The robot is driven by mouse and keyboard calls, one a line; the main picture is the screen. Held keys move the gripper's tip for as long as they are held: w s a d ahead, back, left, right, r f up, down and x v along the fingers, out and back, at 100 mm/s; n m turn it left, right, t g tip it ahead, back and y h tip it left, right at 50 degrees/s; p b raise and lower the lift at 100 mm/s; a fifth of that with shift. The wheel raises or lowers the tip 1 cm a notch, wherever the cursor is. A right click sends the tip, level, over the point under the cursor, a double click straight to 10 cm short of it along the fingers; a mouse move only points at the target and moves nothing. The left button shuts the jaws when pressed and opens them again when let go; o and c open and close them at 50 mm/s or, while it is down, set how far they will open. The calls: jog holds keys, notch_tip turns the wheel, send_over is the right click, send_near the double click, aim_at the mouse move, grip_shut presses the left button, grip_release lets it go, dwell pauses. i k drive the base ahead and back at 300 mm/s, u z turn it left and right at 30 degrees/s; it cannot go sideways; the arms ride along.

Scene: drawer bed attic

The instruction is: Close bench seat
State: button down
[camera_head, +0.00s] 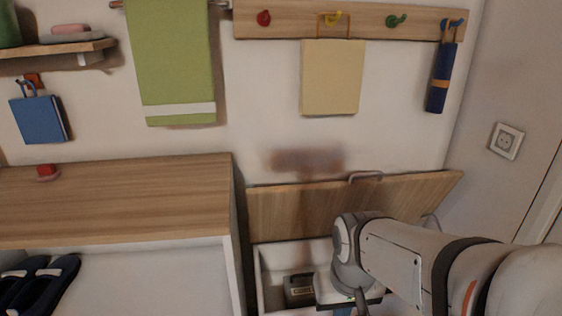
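The bench seat (300,212) is a wooden lid that stands raised and tilted back near the wall. A pinkish-grey handle (366,175) sits on its upper edge. Below the lid, the white bench box (259,275) is open, and a dark item with a pale label (300,290) lies inside. My arm reaches in from the right and covers the right part of the lid and box. My gripper (352,309) is at the bottom edge of the picture, in front of the lid and over the box opening. Its fingers are mostly cut off, so its opening is unclear.
A wooden-topped cabinet (115,195) with dark slippers (45,285) in it stands at the left. A peg rail (360,22) carries a cream bag (331,78) and a blue umbrella (440,78). A green towel (172,60) hangs at left.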

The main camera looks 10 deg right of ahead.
aim_at(280, 213)
jog(key=u, duration=1.3)
jog(key=k, duration=0.6)
jog(key=z, duration=1.15)
jog(key=i, duration=1)
jog(key=z, duration=0.05)
